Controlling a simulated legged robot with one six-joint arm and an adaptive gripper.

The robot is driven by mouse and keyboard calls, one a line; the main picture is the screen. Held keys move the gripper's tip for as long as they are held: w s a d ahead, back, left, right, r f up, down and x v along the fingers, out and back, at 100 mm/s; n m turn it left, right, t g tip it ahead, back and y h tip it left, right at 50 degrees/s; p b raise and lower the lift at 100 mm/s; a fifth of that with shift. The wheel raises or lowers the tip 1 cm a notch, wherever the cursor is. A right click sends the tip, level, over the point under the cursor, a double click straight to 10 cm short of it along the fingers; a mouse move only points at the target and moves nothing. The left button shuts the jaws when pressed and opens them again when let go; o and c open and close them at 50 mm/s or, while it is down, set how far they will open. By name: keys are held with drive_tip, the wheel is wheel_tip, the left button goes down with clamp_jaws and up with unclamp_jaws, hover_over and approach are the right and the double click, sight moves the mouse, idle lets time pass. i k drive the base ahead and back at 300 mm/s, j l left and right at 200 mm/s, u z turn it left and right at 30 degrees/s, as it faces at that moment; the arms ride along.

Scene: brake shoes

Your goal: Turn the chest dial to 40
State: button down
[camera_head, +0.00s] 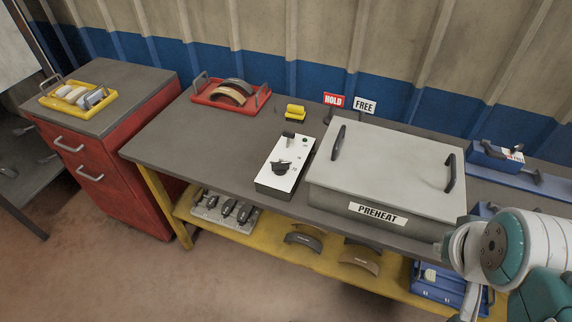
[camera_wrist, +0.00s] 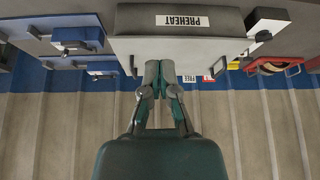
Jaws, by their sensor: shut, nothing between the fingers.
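The preheat chest (camera_head: 388,168) is a grey box with a closed lid, two dark handles and a PREHEAT label, on the workbench in the head view. A white control panel (camera_head: 285,170) with a black dial (camera_head: 281,167) and a black lever stands just left of it. The dial's markings are too small to read. In the wrist view the chest (camera_wrist: 180,45) appears upside down, beyond the fingertips. My gripper (camera_wrist: 165,68) is shut and empty, apart from the dial. In the head view my arm is at the lower right, and the fingers are not clearly visible.
A red tray (camera_head: 231,95) with brake shoes and a yellow block (camera_head: 295,113) lie on the bench. HOLD (camera_head: 333,100) and FREE (camera_head: 365,106) signs stand behind the chest. A blue vise-like fixture (camera_head: 495,155) is at right. The bench left of the panel is clear.

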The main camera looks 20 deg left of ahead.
sight(280, 168)
drive_tip(key=i+j, duration=0.15)
drive_tip(key=j, duration=0.2)
drive_tip(key=i+j, duration=0.1)
drive_tip(key=j, duration=0.2)
drive_tip(key=i+j+z, duration=0.1)
drive_tip(key=j, duration=0.25)
drive_tip(key=i+j, duration=0.15)
drive_tip(key=j, duration=0.2)
